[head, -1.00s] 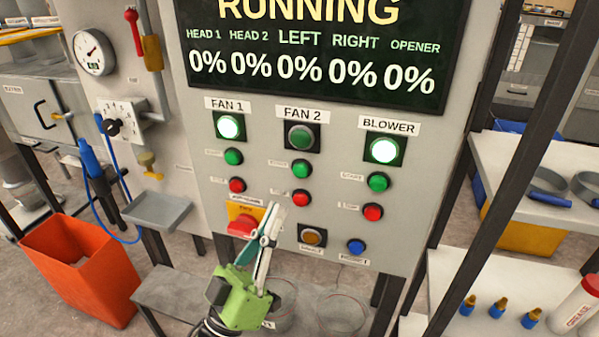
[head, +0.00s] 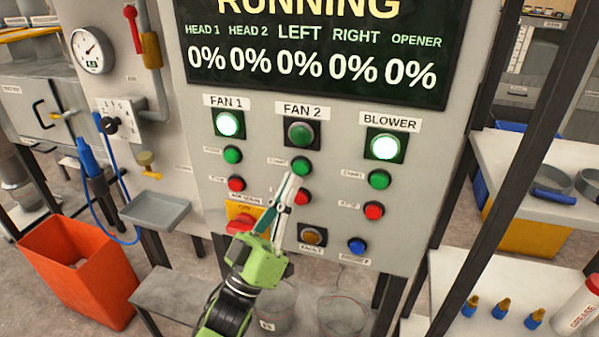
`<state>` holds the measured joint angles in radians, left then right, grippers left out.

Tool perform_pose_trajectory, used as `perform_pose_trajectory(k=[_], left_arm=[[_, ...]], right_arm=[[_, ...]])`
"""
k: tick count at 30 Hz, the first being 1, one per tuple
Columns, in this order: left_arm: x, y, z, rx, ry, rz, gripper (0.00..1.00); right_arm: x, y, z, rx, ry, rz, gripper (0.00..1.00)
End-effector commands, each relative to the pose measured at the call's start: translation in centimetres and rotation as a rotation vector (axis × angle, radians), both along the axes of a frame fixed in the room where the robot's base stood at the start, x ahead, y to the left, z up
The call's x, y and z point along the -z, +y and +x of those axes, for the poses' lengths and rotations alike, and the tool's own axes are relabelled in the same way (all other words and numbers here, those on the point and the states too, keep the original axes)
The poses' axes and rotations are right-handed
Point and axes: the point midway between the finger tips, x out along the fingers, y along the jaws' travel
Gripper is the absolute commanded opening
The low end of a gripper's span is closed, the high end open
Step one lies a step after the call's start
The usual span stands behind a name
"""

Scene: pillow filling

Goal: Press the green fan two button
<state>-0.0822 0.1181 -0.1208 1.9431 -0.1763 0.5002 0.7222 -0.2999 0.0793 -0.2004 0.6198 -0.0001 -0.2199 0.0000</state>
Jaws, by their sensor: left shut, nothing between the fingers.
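The control panel (head: 340,225) stands in front of me in the head view. The green fan two button (head: 302,167) is in the middle column, below the unlit FAN 2 lamp (head: 300,134). My right gripper is not in view.
The FAN 1 lamp (head: 228,124) and BLOWER lamp (head: 384,146) glow green. A red emergency button on a yellow plate (head: 240,212) is left of my gripper. An orange bin (head: 78,275) stands at left.

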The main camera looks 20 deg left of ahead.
Motion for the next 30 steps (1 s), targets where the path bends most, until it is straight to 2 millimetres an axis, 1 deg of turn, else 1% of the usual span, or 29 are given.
perform_pose_trajectory(k=[3, 7, 30], left_arm=[[0.00, -0.02, 0.80, 0.000, -0.001, 0.000, 0.00], [-0.04, -0.04, 1.14, 0.001, -0.001, 0.000, 0.00], [-0.04, -0.04, 1.15, 0.001, -0.001, 0.000, 0.00]], right_arm=[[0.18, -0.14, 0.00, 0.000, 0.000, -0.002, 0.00], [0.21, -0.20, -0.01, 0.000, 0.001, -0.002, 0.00], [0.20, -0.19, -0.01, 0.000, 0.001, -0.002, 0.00]])
